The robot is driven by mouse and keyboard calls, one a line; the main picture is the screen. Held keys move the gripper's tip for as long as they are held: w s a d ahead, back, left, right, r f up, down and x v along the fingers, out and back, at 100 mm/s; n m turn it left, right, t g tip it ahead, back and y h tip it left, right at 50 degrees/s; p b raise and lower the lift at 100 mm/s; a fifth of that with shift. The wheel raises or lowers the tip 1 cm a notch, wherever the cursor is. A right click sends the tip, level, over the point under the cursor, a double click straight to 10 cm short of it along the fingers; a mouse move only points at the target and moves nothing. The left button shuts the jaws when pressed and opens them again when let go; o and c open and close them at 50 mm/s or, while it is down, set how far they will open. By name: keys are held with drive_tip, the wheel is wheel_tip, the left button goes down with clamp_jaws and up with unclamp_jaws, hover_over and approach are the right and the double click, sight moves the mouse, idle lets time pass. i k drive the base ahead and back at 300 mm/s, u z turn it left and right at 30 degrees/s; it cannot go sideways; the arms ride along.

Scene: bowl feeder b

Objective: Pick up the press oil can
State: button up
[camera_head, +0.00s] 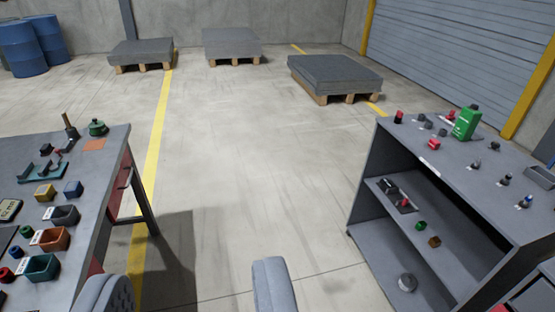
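A green can with a dark top (466,122) stands upright on the top of the grey shelf unit at the right. A squat round green can-like thing (97,128) sits at the far corner of the left workbench. I cannot tell from their looks which is the press oil can. My gripper (190,284) shows at the bottom edge as two grey fingers, wide apart, with only floor between them. It is open, empty and far from both green things.
The left workbench (112,152) holds several small bins, blocks and tools. The grey shelf unit (452,160) carries several small parts on its top and lower shelves. Open floor (265,170) lies between them. Pallets with grey slabs (335,72) and blue drums (22,48) stand at the back.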

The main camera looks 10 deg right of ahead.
sight(468, 120)
drive_tip(key=z, duration=0.05)
drive_tip(key=i, duration=1.25)
drive_tip(key=z, duration=0.55)
drive_tip(key=i, duration=1.35)
drive_tip(key=z, duration=1.2)
drive_tip(key=i, duration=1.25)
drive_tip(key=z, duration=0.65)
